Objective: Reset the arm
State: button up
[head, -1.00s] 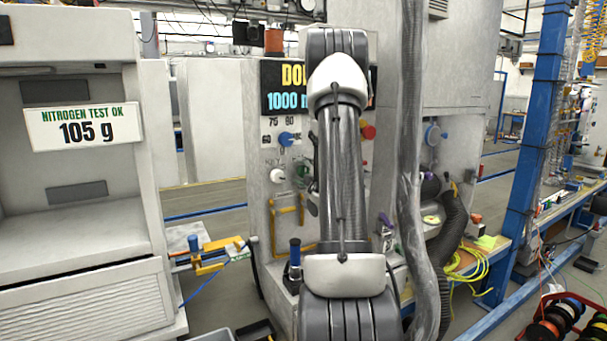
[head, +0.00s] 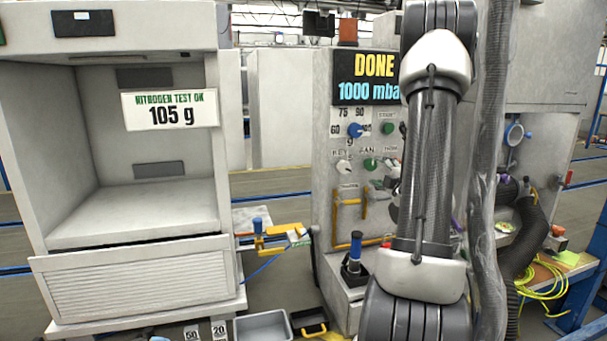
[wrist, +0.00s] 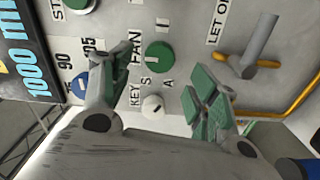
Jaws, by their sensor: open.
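My gripper (wrist: 160,72) is open and empty in the wrist view, its two green-padded fingers apart in front of a grey control panel (wrist: 180,30). Between and beyond the fingers are a green FAN knob (wrist: 159,56) and a white KEY knob (wrist: 153,107). I cannot tell from this view whether either finger touches the panel. In the head view my arm stands raised in front of the right part of the panel (head: 325,160) and hides most of the gripper. The display (head: 366,80) above reads DONE, 1000 mbar, partly covered by my arm.
An open white cabinet (head: 140,215) with a sign (head: 170,109) reading 105 g stands at the left. A grey bin (head: 262,327) is at the bottom. A dark hose (head: 525,240) hangs at the right.

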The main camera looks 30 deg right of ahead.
jog(key=s+d+f+m+g, duration=0.1)
jog(key=s+f+m+g, duration=0.25)
jog(key=f, duration=0.35)
jog(key=s+d+f+m+g, duration=0.1)
jog(key=s+f+m+g, duration=0.25)
jog(key=f, duration=0.25)
jog(key=s+a+f+m+g, duration=0.1)
jog(key=s+a+m+g, duration=0.2)
jog(key=s+m+g, duration=0.25)
jog(key=s+a+r+y, duration=0.1)
jog(key=s+a+r, duration=0.2)
jog(key=a+r, duration=0.3)
jog(key=s+a+r+y, duration=0.1)
jog(key=s+a+r, duration=0.3)
jog(key=a, duration=0.9)
jog(key=s+a+r+y, duration=0.2)
jog(key=s+a+r, duration=0.2)
jog(key=a+r, duration=0.4)
jog(key=shift+s+a+r+m+g, duration=0.2)
jog(key=shift+a+r+m+g, duration=0.15)
jog(key=shift+a, duration=0.9)
